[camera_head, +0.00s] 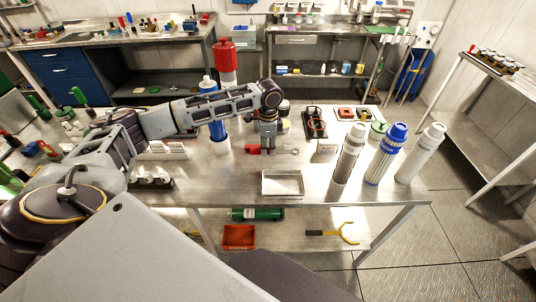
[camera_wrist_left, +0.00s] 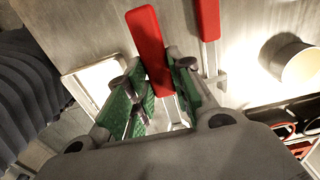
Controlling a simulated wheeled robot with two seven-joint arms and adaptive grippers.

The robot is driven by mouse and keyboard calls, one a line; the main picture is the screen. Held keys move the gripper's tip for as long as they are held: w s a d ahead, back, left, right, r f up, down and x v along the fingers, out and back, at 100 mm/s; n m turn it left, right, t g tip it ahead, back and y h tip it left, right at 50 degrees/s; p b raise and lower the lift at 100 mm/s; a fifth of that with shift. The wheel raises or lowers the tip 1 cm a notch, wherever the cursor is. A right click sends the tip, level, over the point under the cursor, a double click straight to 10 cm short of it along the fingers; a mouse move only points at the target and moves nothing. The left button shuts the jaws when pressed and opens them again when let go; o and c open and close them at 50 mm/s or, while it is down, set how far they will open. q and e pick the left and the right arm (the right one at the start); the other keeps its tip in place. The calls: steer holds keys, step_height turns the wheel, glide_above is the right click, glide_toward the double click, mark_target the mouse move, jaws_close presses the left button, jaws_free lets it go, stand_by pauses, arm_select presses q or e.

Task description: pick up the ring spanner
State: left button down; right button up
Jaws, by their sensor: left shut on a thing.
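The ring spanner shows in the left wrist view as a red handle (camera_wrist_left: 148,40) with a metal shank running down between my fingers. In the head view a red handle (camera_head: 252,149) lies just left of my left gripper (camera_head: 268,151), on the bench. My left gripper (camera_wrist_left: 155,85), with green pads, is closed on this tool. The tool's far end is hidden by the gripper body in the wrist view. A second red-handled tool (camera_wrist_left: 207,20) with a metal shank lies beside it, apart from the fingers. My right gripper is out of view.
A shallow clear tray (camera_head: 283,184) stands at the bench's front edge. Tall cartridges, one with a blue cap (camera_head: 385,155), stand to the right. A blue and white filter bottle (camera_head: 214,118) stands left of the gripper. A black rack (camera_head: 315,122) lies behind it.

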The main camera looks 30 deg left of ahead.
mark_target(268, 149)
arm_select(q)
steer(key=shift+r, duration=2)
steer(key=c, duration=1.9)
jaws_free()
jaws_close()
